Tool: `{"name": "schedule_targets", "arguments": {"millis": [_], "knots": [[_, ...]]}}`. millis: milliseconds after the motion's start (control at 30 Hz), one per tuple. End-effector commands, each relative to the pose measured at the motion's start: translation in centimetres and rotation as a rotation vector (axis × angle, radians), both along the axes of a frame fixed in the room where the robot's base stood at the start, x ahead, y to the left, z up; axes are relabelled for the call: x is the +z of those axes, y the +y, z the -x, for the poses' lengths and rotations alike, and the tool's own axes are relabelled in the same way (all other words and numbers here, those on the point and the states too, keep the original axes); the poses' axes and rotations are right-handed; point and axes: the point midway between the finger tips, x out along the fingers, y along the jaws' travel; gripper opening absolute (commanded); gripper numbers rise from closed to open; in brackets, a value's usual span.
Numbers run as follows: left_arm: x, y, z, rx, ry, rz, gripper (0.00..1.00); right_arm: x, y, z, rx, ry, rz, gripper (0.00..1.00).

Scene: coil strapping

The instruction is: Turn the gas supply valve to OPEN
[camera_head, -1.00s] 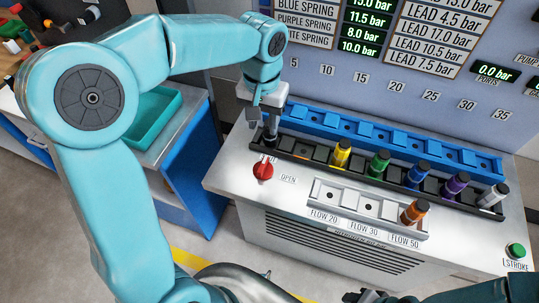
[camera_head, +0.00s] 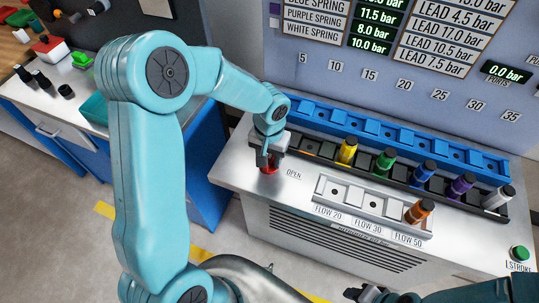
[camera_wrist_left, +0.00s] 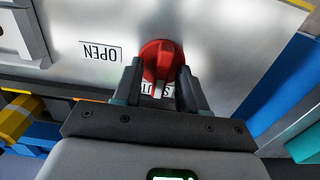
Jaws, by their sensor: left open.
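The gas supply valve is a red round knob (camera_head: 268,169) on the grey bench top, mostly hidden by my left gripper in the head view. In the left wrist view the red knob (camera_wrist_left: 160,60) sits between my left gripper's fingers (camera_wrist_left: 158,85). A white pointer mark on it lies toward a partly covered label, seemingly SHUT. The OPEN label (camera_head: 293,174) is on the bench beside the knob. It also shows in the left wrist view (camera_wrist_left: 100,52). My left gripper (camera_head: 268,160) is open around the knob. My right gripper (camera_head: 366,294) is at the bottom edge, its jaws unclear.
A black rack (camera_head: 318,152) with several coloured cartridges and a blue rack (camera_head: 385,130) stand behind the knob. A grey FLOW tray (camera_head: 345,190) holds an orange cartridge (camera_head: 419,211). A green button (camera_head: 520,253) is at right.

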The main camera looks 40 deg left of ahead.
Motion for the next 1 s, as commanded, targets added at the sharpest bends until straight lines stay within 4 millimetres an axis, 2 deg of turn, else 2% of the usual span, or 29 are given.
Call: {"name": "schedule_targets", "arguments": {"millis": [200, 233, 333, 367, 767, 1000], "knots": [[-0.06, 0.04, -0.08, 0.001, -0.001, 0.000, 0.41, 0.00, 0.00, 0.00, 0.000, 0.000, 0.000, 0.43], [-0.06, 0.04, -0.08, 0.001, -0.001, 0.000, 0.38, 0.00, 0.00, 0.00, 0.000, 0.000, 0.000, 0.43], [-0.05, 0.04, -0.07, 0.001, -0.001, 0.000, 0.06, 0.00, 0.00, 0.00, 0.000, 0.000, 0.000, 0.43], [-0.04, 0.04, -0.07, 0.001, 0.000, 0.000, 0.00, 0.00, 0.00, 0.00, 0.000, 0.000, 0.000, 0.43], [-0.07, 0.04, -0.12, -0.044, -0.002, 0.000, 0.00, -0.18, 0.00, 0.00, 0.000, 0.000, 0.000, 0.43], [-0.11, 0.05, -0.17, -0.193, -0.003, -0.001, 0.00, -0.62, 0.00, 0.00, 0.000, 0.000, 0.000, 0.43]]}}
